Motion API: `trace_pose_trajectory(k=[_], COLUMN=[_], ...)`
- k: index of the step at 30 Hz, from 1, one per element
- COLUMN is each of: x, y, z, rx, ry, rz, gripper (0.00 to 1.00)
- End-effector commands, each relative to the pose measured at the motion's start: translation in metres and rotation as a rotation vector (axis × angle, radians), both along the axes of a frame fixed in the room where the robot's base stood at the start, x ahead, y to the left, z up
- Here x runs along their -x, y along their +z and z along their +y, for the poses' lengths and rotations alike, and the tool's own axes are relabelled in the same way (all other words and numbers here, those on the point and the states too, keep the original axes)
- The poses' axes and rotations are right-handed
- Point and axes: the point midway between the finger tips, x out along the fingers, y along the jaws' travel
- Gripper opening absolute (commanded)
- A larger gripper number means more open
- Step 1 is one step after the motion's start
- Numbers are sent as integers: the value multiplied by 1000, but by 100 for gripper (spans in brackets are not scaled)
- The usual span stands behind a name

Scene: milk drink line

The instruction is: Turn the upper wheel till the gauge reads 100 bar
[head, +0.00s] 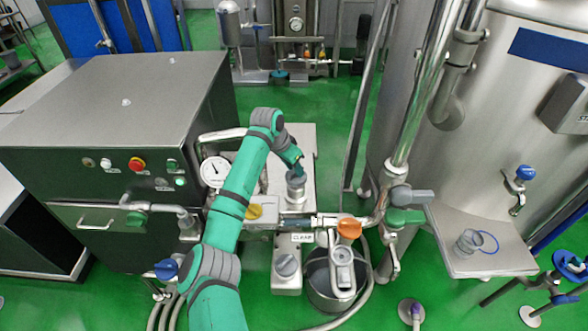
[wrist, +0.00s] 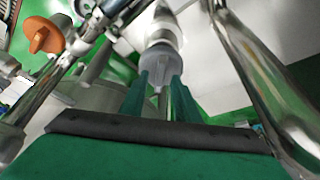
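The upper wheel (head: 296,187) is a grey knob on top of a steel fitting, right of the gauge. My gripper (head: 297,166) is at its top in the head view. In the wrist view the fingers of my gripper (wrist: 160,85) stand on either side of the grey wheel (wrist: 160,56). I cannot tell whether they press on it. The round white-faced gauge (head: 214,171) is just left of my forearm. It has a dark needle, but its figures are too small to read.
A second grey knob (head: 287,265) sits below, near a small label. A dark control cabinet (head: 120,100) stands left and a large steel tank (head: 480,90) right.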

Motion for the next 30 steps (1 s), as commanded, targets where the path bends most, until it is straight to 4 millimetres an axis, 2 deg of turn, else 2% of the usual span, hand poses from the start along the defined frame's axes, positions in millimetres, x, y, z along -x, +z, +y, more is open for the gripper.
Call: trace_pose_trajectory(k=[9, 15, 21, 30], x=[15, 23, 27, 27], y=[53, 80, 91, 91], z=[16, 24, 27, 27], rx=[0, -1, -1, -1], ry=[0, 0, 0, 0], rz=[-1, -1, 1, 1], gripper=[29, 29, 29, 29])
